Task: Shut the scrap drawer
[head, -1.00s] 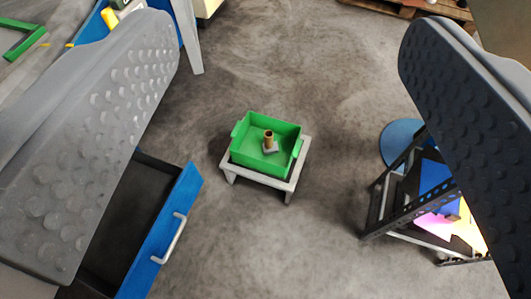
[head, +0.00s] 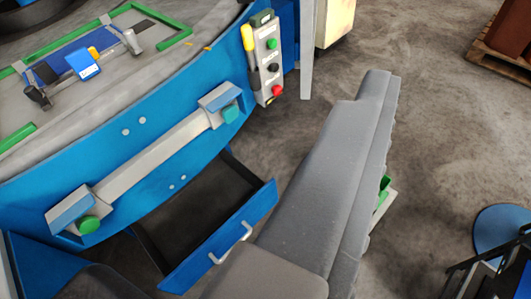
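The scrap drawer (head: 262,206) stands pulled out below the curved blue side of the machine. It has a blue front, a light bar handle (head: 232,244) and a dark inside that looks empty where I can see it. My gripper (head: 365,88) shows as a large grey finger reaching up through the middle of the view, just right of the drawer front and covering its near right surroundings. Bumps show along its right edge. I cannot make out the other finger clearly, nor any contact with the drawer. Nothing held is visible.
Above the drawer, a grey bar (head: 150,160) with green-ended mounts runs along the machine. A control box (head: 268,60) with green, black and red buttons hangs right of it. A green tray (head: 384,184) is mostly hidden behind my finger.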

